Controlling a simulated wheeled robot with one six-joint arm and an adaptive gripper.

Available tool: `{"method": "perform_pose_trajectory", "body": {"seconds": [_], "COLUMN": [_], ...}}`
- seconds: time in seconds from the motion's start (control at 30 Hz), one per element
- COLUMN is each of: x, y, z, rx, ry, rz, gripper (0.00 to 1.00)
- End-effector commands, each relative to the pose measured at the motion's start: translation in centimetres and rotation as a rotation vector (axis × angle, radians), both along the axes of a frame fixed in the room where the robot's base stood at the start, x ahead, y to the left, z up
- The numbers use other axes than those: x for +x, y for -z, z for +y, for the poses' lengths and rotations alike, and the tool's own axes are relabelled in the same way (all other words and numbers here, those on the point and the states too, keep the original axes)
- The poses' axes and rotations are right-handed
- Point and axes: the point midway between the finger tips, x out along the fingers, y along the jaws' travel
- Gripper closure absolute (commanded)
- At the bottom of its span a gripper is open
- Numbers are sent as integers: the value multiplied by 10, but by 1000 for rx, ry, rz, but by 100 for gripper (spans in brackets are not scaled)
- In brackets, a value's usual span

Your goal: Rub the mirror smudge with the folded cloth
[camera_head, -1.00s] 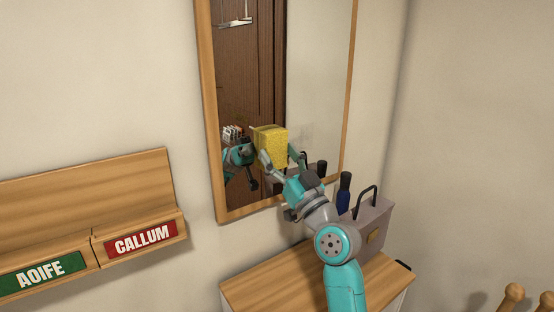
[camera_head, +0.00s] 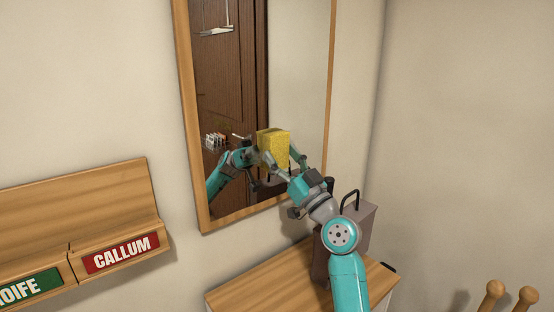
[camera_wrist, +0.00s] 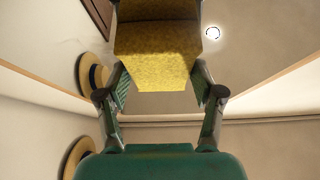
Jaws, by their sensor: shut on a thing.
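The folded cloth (camera_head: 273,146) is a yellow block held in front of the mirror (camera_head: 300,70), which has a wooden frame. My gripper (camera_head: 284,160) is shut on the cloth, with one finger on each side. In the wrist view my gripper (camera_wrist: 158,82) holds the cloth (camera_wrist: 155,62) between its two green-padded fingers. The arm's reflection shows in the glass left of the cloth. I cannot tell whether the cloth touches the glass. The smudge is not clear in either view now; the cloth and gripper hide part of the glass.
A wooden-topped cabinet (camera_head: 255,288) stands below the mirror. A grey box with a black handle (camera_head: 358,222) stands on it, partly behind my arm. A name-plate shelf (camera_head: 120,254) is on the wall at left. Wooden knobs (camera_head: 490,292) stand at lower right.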

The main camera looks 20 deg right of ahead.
Motion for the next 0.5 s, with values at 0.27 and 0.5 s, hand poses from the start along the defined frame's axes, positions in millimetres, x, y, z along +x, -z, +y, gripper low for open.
{"method": "perform_pose_trajectory", "body": {"seconds": [0.27, 0.5], "x": [4, 8], "y": [0, 0], "z": [-11, -29], "rx": [0, 1], "ry": [1, 2], "rz": [1, 1], "gripper": [61, 61]}}
